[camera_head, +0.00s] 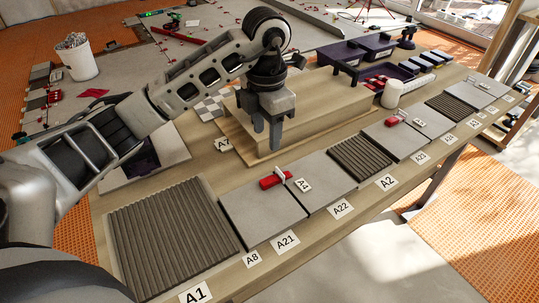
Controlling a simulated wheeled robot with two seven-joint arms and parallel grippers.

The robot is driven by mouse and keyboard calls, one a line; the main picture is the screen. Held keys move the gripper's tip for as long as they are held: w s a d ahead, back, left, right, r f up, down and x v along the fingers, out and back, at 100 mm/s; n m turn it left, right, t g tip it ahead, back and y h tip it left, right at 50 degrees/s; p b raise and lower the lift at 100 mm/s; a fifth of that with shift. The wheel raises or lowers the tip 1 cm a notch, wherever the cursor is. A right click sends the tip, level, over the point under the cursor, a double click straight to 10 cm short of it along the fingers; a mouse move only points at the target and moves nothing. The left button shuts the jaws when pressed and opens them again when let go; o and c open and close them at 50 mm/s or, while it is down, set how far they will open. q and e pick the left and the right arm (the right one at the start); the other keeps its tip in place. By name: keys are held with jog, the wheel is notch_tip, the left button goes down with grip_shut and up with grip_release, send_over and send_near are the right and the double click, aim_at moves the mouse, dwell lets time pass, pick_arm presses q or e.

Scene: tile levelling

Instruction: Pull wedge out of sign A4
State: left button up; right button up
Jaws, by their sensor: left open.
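My left gripper (267,135) is open, fingers pointing down, over the wooden step at the back of the bench. It is empty and apart from the wedges. A red wedge (272,181) with a pale upright clip beside it sits at the joint between two grey tiles in front of the gripper. A second red wedge (392,121) sits at a tile joint farther right. My right gripper is not in view.
Ribbed dark panels (172,238) lie between the grey tiles along the bench (345,226). A white cylinder (392,94) and dark purple trays (358,56) stand behind, right of the gripper. A white bucket (77,62) stands on the floor at back left.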

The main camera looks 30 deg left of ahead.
aim_at(267, 181)
pick_arm(q)
notch_tip(267, 181, down, 14)
jog(key=shift+f+b, duration=0.2)
jog(key=shift+b, duration=0.35)
grip_shut()
dwell(0.4)
